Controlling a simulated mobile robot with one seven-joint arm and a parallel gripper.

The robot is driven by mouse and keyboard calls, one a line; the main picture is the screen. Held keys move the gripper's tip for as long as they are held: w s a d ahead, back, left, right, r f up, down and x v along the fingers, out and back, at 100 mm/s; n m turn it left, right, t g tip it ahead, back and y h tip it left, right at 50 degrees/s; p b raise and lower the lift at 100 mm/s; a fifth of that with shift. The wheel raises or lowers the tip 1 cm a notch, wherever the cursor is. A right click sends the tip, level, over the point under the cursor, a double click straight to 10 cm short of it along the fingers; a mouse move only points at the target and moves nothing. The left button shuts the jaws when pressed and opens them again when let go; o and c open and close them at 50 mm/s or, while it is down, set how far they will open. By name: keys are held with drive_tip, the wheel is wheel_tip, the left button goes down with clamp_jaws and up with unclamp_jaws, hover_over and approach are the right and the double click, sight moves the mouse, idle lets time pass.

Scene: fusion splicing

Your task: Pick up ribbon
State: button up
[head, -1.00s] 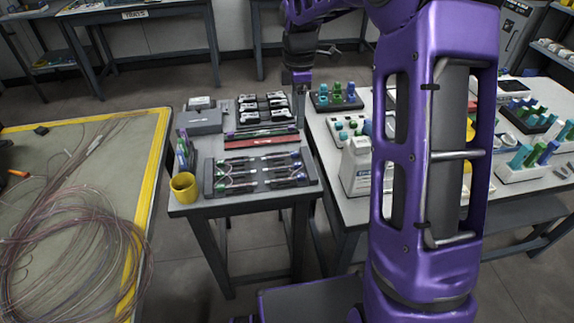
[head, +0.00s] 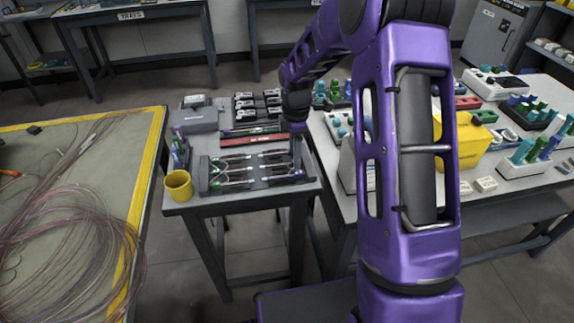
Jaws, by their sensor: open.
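A dark rack (head: 205,176) on the small grey table holds several thin ribbon pieces (head: 237,170) with green, white and purple ends, lying in rows. Which of them is the ribbon meant is not clear. My gripper (head: 297,160) points down at the right end of the rack, under my purple arm. It is open. Its fingertips are small and dark, and I cannot tell whether they touch anything. The gripper hides part of the rack's right end.
A yellow cup (head: 178,185) stands at the table's front left corner. A red bar (head: 250,141), a grey box (head: 196,120) and black-and-white tools (head: 257,104) lie behind the rack. The right table carries coloured parts and a yellow case (head: 470,142). Coiled fibre (head: 70,240) covers the left mat.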

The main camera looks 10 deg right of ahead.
drive_tip(key=shift+f, duration=0.75)
drive_tip(key=shift+c, duration=0.3)
clamp_jaws()
drive_tip(key=shift+r, duration=0.1)
wheel_tip(320, 180, up, 10)
drive_tip(key=p, duration=0.1)
drive_tip(key=shift+p, duration=0.35)
